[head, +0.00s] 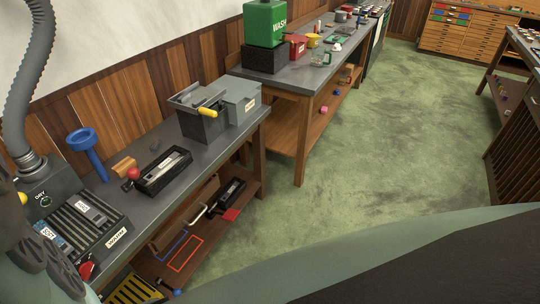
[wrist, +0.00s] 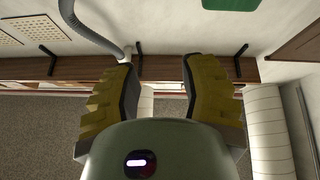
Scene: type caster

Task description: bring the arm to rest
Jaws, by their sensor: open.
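My gripper (wrist: 160,85) shows in the wrist view with its two yellow-padded fingers spread wide apart. It is open, and nothing is between the fingers. Beyond the fingers are a pale wall and a brown shelf (wrist: 160,68) on black brackets, so the gripper is clear of any object. In the head view the fingertips are not clearly seen; dark and pale green parts, probably my own, fill the lower left corner and the bottom edge.
In the head view a grey workbench (head: 150,190) at left carries a blue funnel-like piece (head: 86,150), a black tray with a red knob (head: 160,170) and a grey box (head: 236,98). A grey hose (head: 22,90) hangs at far left. A second bench holds a green WASH container (head: 265,24). Green floor (head: 370,130) is open.

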